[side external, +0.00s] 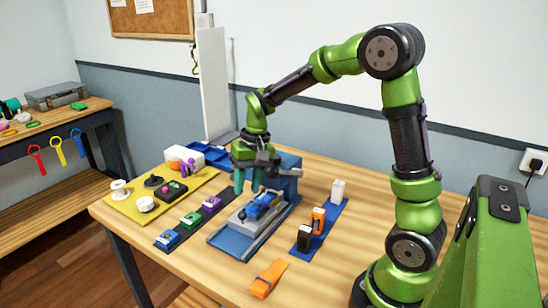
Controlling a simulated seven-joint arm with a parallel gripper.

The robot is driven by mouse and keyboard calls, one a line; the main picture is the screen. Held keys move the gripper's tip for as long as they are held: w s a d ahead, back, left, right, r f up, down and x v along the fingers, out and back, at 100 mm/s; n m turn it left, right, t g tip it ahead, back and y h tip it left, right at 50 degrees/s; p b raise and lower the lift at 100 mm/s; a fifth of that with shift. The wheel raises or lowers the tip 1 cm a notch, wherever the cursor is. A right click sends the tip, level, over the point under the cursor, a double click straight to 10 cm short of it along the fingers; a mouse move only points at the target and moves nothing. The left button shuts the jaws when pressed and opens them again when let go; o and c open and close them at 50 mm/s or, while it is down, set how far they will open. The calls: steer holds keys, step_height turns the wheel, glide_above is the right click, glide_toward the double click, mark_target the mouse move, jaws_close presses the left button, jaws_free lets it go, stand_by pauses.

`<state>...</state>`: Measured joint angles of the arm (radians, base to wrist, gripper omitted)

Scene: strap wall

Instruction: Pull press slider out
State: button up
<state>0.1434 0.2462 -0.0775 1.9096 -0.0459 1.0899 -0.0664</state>
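The press is a blue housing (288,180) at the table's middle, with a blue base and pale rails running out toward the near left. The press slider looks like the grey block (240,226) on these rails, in front of the housing, with a bright blue piece (262,206) on top. My gripper (248,186) points down above the far left side of the slider, its two teal fingers apart. Nothing shows between them. I cannot tell whether a fingertip touches the slider or the blue piece.
Left of the press lies a dark strip (182,232) with blue, green and purple blocks. Beyond it is a yellow mat (128,207) with spools and small parts. On the right, a blue strip (327,226) holds upright pieces. A white panel (214,85) stands behind.

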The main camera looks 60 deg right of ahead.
mark_target(243, 212)
steer(key=f, duration=0.2)
steer(key=a+f, duration=0.1)
steer(key=f, duration=0.2)
steer(key=w+f, duration=0.1)
steer(key=f, duration=0.1)
steer(key=shift+a+f, duration=0.15)
steer(key=shift+f, duration=0.2)
steer(key=shift+c, duration=0.3)
jaws_close()
